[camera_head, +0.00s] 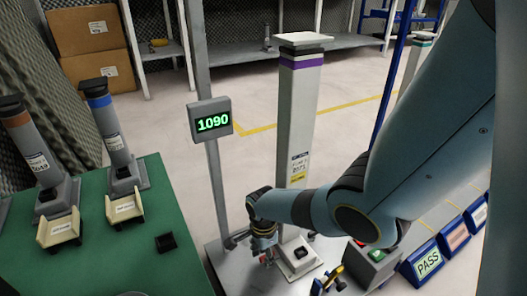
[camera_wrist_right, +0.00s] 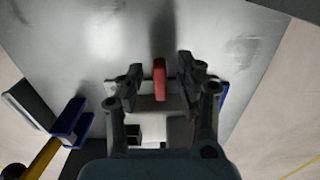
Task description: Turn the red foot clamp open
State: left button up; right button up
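The red foot clamp (camera_wrist_right: 160,80) shows in the right wrist view as a short red lever over the grey metal plate. My right gripper (camera_wrist_right: 158,76) is open, with one finger on each side of the lever. A small gap shows on both sides, so I see no grip. In the head view my right gripper (camera_head: 267,257) is low beside the foot of the pale post (camera_head: 300,120) with the purple band. There the clamp is almost wholly hidden by the gripper. My left gripper is in neither view.
A pale block with a black square (camera_head: 297,256) sits right of the gripper. A yellow-handled blue and black part (camera_head: 331,279) is close by. A display reading 1090 (camera_head: 211,119) is on a thin pole. A green table (camera_head: 150,245) with two dark-topped posts stands left.

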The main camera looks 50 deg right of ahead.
jog(key=shift+c, duration=0.2)
grip_shut()
